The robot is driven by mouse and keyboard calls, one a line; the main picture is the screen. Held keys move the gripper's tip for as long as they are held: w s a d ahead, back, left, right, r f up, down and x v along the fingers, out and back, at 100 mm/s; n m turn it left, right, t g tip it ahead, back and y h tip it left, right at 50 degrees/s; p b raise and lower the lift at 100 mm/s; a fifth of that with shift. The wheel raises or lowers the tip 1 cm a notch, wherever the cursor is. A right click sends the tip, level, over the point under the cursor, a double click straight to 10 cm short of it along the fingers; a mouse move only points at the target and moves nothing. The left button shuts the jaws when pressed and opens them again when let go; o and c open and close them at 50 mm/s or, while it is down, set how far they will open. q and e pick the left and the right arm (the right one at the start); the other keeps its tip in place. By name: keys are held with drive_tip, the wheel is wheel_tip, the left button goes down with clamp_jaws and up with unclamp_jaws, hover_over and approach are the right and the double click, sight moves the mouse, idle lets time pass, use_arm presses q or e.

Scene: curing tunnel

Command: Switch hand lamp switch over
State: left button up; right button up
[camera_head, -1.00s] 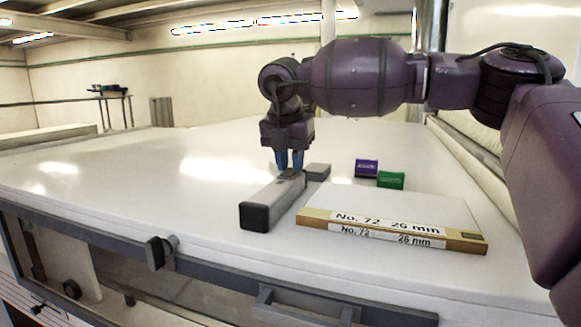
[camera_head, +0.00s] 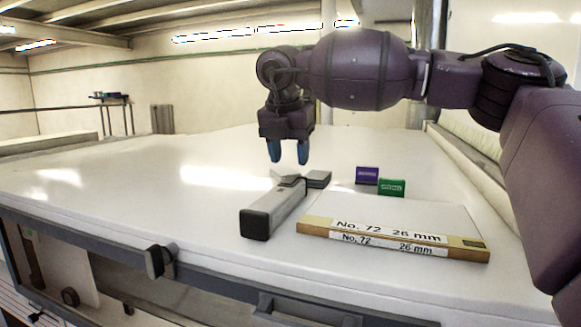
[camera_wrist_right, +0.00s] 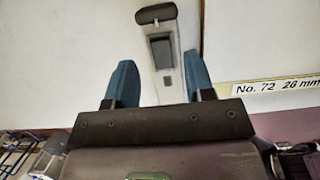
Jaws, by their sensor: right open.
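The hand lamp (camera_head: 277,208) lies on the white table, a grey bar with a black near end and a wider head (camera_head: 318,178) at its far end. A grey rocker-like switch (camera_head: 287,181) stands tilted on its top near the head. In the right wrist view the lamp's switch (camera_wrist_right: 161,50) is a dark rectangle on the grey body, below the dark head (camera_wrist_right: 155,14). My right gripper (camera_head: 288,153) is open and empty, just above the switch and apart from it. Its two blue fingers (camera_wrist_right: 158,82) flank the lamp in the wrist view. My left gripper is not in view.
A flat box labelled No. 72 26 mm (camera_head: 400,217) lies right of the lamp. A purple block (camera_head: 367,175) and a green block (camera_head: 391,187) stand behind it. The table left of the lamp is clear. A grey rail (camera_head: 100,249) runs along the front edge.

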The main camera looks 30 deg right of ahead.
sight(285, 183)
drive_tip(key=v, duration=0.7)
drive_tip(key=shift+r, duration=0.2)
drive_tip(key=shift+a+f, duration=0.1)
